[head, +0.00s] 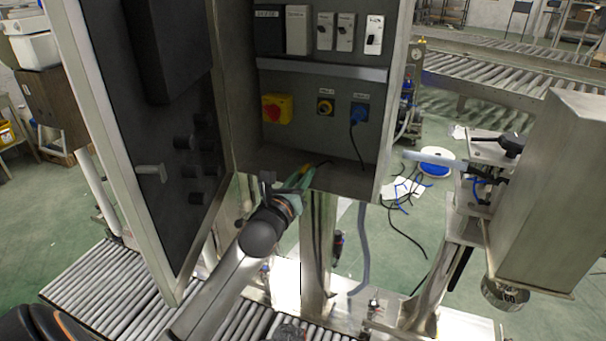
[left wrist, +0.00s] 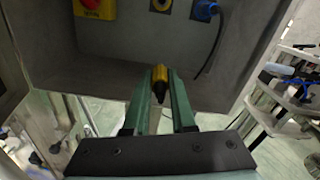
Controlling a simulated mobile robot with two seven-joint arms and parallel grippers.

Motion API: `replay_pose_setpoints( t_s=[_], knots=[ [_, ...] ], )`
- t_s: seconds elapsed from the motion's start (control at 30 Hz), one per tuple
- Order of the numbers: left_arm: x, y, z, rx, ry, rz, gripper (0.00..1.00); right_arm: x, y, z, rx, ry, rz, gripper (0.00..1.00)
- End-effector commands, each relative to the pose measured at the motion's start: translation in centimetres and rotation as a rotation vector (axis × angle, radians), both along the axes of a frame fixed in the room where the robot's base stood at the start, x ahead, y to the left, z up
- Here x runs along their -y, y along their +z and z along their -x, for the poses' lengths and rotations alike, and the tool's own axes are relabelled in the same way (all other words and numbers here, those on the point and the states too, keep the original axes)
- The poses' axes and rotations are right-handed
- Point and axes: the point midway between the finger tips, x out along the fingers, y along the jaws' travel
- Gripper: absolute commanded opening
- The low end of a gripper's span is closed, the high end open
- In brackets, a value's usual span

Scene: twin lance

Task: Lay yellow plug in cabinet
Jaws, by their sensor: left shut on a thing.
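The open grey cabinet (head: 345,179) stands in the middle of the head view, and its floor and back wall fill the upper part of the left wrist view (left wrist: 100,80). My left gripper (head: 309,175) reaches up from below to the front of the cabinet floor. In the left wrist view its green fingers (left wrist: 160,90) are shut on the yellow plug (left wrist: 159,73). The plug's dark end points towards the wrist camera. I cannot tell whether the plug touches the floor. A yellow socket (head: 325,106) on the back panel is empty. My right gripper is not in view.
A blue plug (head: 359,115) with a hanging black cable sits in the panel's right socket. A red and yellow switch (head: 277,109) is at left. The open cabinet door (head: 150,130) stands left of my arm. A grey machine box (head: 550,190) stands at right.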

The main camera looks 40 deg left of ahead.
Motion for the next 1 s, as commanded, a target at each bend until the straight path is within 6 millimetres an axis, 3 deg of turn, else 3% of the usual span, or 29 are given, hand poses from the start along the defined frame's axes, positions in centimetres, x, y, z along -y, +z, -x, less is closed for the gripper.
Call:
replay_pose_setpoints(
  t_s=[1.0],
  knots=[
    [-1.9, -4.8, -8.0, 0.001, -0.001, 0.002, 0.00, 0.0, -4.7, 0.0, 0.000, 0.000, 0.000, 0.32]
  ],
)
